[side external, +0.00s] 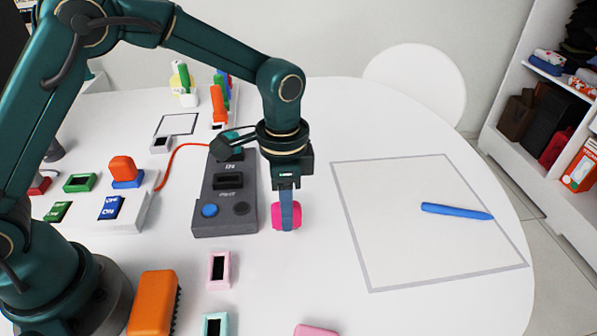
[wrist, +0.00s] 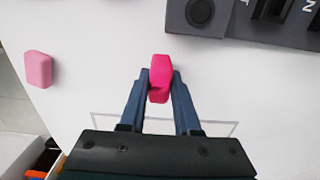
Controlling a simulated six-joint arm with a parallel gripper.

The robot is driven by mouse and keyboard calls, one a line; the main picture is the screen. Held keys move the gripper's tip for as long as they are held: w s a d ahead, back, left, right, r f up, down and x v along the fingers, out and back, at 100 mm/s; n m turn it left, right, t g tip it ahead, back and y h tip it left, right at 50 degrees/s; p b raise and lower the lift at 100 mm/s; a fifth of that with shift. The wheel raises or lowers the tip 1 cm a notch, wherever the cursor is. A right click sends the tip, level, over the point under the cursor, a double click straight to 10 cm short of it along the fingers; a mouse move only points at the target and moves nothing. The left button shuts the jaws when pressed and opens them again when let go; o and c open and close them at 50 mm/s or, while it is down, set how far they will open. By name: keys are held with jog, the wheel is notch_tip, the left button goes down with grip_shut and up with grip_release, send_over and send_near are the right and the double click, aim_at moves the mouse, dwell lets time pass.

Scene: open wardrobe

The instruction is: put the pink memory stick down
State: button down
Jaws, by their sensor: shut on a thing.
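The pink memory stick (side external: 279,216) is a small bright pink block between the fingers of my gripper (side external: 287,212), just right of the dark grey box. In the wrist view my gripper (wrist: 160,82) is shut on the pink memory stick (wrist: 159,78), one blue finger on each side. My gripper points down over the white table. One finger hides part of the stick in the side view. I cannot tell whether the stick touches the table.
The dark grey box (side external: 211,185) with a slot and knobs stands left. Pink (side external: 219,284) and teal slotted pieces, an orange block (side external: 152,302) and a pale pink block (side external: 316,330) lie nearer. An outlined square (side external: 400,245) with a blue pen (side external: 456,211) is right.

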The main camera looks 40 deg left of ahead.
jog(key=shift+f, duration=0.45)
jog(key=c, duration=0.6)
grip_release()
jog(key=shift+f, duration=0.1)
